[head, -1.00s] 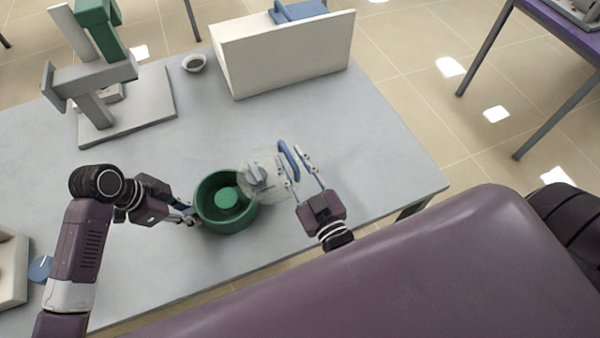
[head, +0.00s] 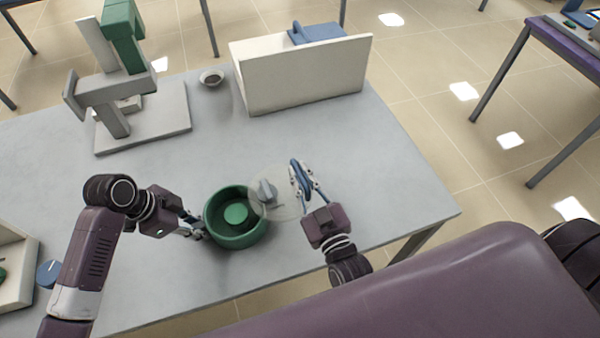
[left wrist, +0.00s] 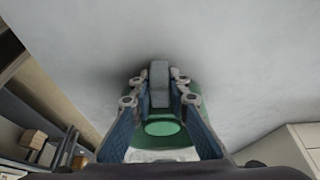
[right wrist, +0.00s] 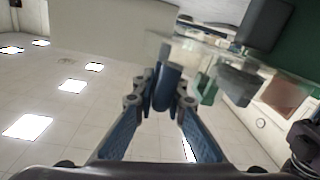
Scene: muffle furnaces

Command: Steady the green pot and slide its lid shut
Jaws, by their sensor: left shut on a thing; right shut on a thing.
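The green pot (head: 237,230) stands on the table with its top mostly open and a green round piece inside. Its clear round lid (head: 285,207), with a grey knob (head: 266,190), sits off to the right, its left edge at the pot's right rim. My left gripper (head: 197,230) is at the pot's left side, shut on a grey handle (left wrist: 159,82) that shows between its fingers in the left wrist view. My right gripper (head: 302,180) is shut on the lid's blue handle (right wrist: 168,85), at the lid's right side. The lid's underside is hidden.
A cream box-like panel (head: 300,78) stands at the back of the table (head: 400,170). A grey stand with a green part (head: 125,40) is at the back left, with a small bowl (head: 211,78) beside it. A blue knob (head: 49,273) is at far left. The table is clear behind the pot.

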